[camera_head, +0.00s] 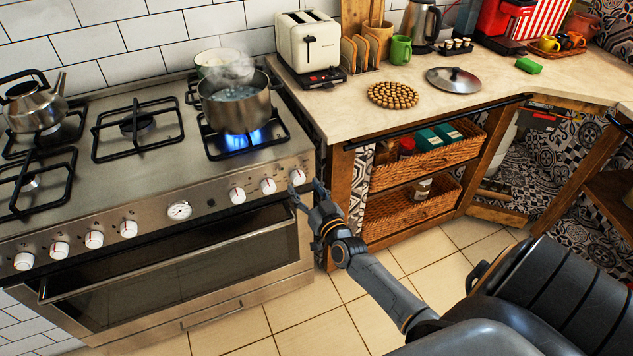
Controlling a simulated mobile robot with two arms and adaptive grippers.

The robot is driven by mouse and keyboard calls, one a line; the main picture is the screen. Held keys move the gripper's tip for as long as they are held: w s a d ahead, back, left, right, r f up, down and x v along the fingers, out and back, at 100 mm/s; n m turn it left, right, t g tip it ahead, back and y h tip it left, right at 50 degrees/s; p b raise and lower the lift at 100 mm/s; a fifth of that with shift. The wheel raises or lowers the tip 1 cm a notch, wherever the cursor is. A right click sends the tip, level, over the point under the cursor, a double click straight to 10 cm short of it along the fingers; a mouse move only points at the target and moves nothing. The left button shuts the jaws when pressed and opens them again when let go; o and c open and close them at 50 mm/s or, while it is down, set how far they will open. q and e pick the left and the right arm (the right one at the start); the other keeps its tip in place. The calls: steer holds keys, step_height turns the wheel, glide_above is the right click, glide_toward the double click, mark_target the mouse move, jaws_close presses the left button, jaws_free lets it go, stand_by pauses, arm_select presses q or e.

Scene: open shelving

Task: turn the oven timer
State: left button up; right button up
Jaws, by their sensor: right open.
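The oven front carries a row of white knobs and a round white-faced dial (179,210) with a dark rim. I cannot tell for sure which of these is the timer. The rightmost knob (298,177) sits at the right end of the control panel. My right gripper (306,192) is open, with its fingers pointing toward the panel, just below and right of that knob. I cannot tell whether a finger touches the knob. Two more white knobs (268,186) (237,195) are to its left. My left gripper is not in view.
A steaming pot (240,104) stands over a lit blue burner, and a kettle (36,103) is at the far left of the stove. The oven door handle (170,262) runs below the panel. A wooden counter end (339,205) stands close right of my gripper. The tiled floor is clear.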

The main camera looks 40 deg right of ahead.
steer(key=s+a, duration=0.1)
steer(key=s, duration=0.9)
steer(key=shift+a, duration=0.35)
steer(key=shift+o, duration=0.2)
steer(key=shift+w, duration=0.1)
